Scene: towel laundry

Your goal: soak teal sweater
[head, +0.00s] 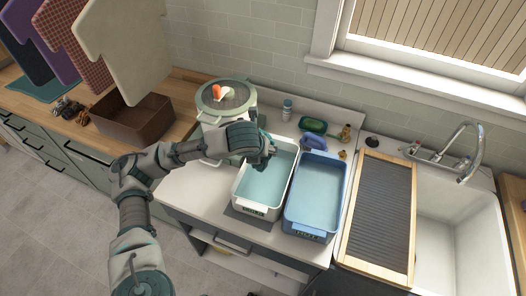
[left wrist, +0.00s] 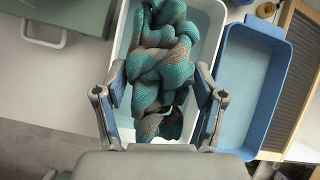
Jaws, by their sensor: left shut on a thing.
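The teal sweater (left wrist: 165,60) is a bunched, twisted knit, teal with brown patches, in the left wrist view. My left gripper (left wrist: 160,88) is shut on it, with one finger on each side of the bundle. In the head view, my left gripper (head: 264,150) is over the back left part of the white tub (head: 258,205), which holds pale teal water. There the sweater is mostly hidden by the gripper, and I cannot tell whether it touches the water. The white tub also shows under the sweater in the left wrist view (left wrist: 212,22). My right gripper is out of view.
A blue tub (head: 307,224) with water stands right beside the white one. A lidded pot (head: 226,95) is behind my left forearm. A ribbed board (head: 378,215) lies left of the sink (head: 475,240). Bottles and a green dish (head: 313,126) line the back.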

